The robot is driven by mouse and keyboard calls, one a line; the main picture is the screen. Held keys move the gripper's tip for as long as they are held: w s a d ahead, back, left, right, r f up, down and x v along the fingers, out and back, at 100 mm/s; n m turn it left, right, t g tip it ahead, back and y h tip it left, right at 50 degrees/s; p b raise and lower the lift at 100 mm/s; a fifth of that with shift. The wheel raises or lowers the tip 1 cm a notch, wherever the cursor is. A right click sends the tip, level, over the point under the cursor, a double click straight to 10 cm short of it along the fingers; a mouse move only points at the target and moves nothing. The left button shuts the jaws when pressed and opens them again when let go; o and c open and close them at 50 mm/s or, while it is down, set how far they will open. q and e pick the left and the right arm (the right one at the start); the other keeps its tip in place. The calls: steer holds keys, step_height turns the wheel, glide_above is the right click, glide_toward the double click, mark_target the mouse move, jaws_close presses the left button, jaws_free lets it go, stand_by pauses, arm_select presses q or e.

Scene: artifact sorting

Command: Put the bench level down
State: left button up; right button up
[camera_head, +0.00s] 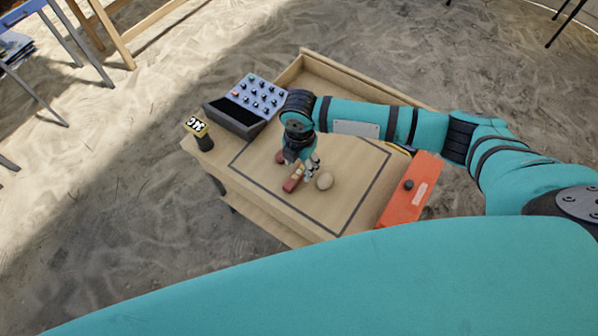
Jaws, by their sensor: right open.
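A small reddish-brown block (291,185), which looks like the bench level, lies within the dark outlined square on the wooden table (345,165). My right gripper (311,173) is open and points down just above and beside it. I cannot tell whether a fingertip touches the block. A rounded beige stone-like object (324,181) sits close to the right of the fingers. Another reddish piece (281,157) shows partly behind my right wrist; I cannot tell whether it is a separate thing. My left gripper is not in view.
A grey sloped case (235,118) with a panel of several small items (258,95) stands at the table's back left. An orange box (409,190) lies along the right side. The front of the outlined square is clear.

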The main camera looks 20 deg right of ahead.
mark_target(299, 172)
steer(key=shift+a+f, duration=0.1)
steer(key=shift+f, duration=1.45)
steer(key=shift+c, duration=0.4)
jaws_close()
